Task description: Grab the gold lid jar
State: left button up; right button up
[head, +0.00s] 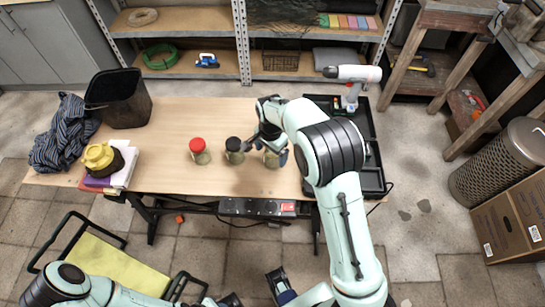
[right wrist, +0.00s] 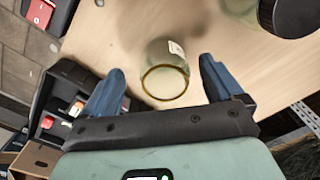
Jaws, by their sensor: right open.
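The gold lid jar (head: 271,161) is a clear glass jar on the wooden table, partly hidden by my right gripper in the head view. In the right wrist view the jar (right wrist: 165,72) shows a gold ring at its top and a small white label. My right gripper (head: 268,150) is open above the jar. In the right wrist view the jar appears between the two blue fingers, with gaps on both sides. Part of my left arm shows at the bottom left of the head view; its gripper's state is unclear.
A black lid jar (head: 235,152) stands close left of the gold lid jar, and a red lid jar (head: 199,152) farther left. A black tray or case (head: 371,178) lies at the table's right end. A black bin (head: 122,105), cloth (head: 62,137) and books (head: 112,178) are at the left.

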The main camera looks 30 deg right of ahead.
aim_at(272, 157)
jog(key=f, duration=0.5)
jog(key=shift+w+d, duration=0.3)
jog(key=shift+w, duration=0.05)
jog(key=shift+c, duration=0.2)
jog(key=c, duration=1)
jog(key=shift+c, duration=0.5)
jog(key=shift+r, duration=0.1)
